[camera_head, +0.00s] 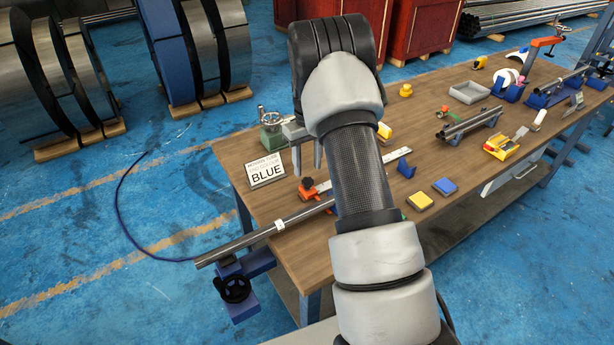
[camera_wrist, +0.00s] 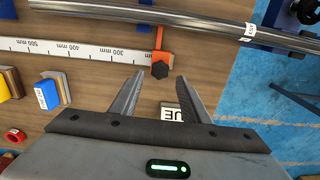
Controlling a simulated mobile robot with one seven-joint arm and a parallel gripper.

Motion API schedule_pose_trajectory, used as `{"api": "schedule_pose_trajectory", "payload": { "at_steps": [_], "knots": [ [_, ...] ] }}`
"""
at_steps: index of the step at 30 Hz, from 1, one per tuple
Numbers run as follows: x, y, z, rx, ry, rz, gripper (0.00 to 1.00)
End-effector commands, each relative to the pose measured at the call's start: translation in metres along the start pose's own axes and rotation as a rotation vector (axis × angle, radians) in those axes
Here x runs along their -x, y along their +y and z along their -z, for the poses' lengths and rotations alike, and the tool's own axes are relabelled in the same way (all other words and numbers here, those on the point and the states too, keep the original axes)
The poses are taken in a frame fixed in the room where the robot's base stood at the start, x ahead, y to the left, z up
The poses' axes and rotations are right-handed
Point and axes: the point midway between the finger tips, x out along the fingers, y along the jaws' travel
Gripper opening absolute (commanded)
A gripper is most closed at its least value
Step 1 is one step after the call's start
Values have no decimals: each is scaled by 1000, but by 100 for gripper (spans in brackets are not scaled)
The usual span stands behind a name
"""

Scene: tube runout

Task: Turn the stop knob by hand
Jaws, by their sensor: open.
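The stop knob (camera_wrist: 160,70) is a small dark knob on an orange stop (camera_wrist: 157,44). The stop sits at the end of a steel rule (camera_wrist: 85,52). In the head view the knob (camera_head: 307,183) shows left of my forearm, near the table's front edge. My gripper (camera_wrist: 160,82) is open and empty, its fingers pointing toward the knob. In the wrist view the knob appears between the two fingertips. I cannot tell how far above it they are. In the head view the fingers (camera_head: 307,168) show just behind the knob, and my arm hides part of the rule.
A steel tube (camera_head: 245,240) with a white tag lies beside the stop, over a blue support with a dark handwheel (camera_head: 234,288). A "BLUE" sign (camera_head: 265,170) and a green-based device (camera_head: 272,135) stand close by. Yellow (camera_head: 420,200) and blue (camera_head: 445,187) blocks lie right of my arm.

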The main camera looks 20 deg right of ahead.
Motion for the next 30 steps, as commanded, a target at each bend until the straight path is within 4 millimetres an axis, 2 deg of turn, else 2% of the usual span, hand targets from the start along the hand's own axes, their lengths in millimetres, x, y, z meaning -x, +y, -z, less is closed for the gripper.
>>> {"api": "schedule_pose_trajectory", "payload": {
  "at_steps": [1,10,24,30],
  "knots": [
    [-11,0,0,0,-2,0,42],
    [-46,0,0,1,-1,0,42],
    [-44,0,0,-1,0,0,42],
    [-44,0,0,0,0,0,10]
  ]
}}
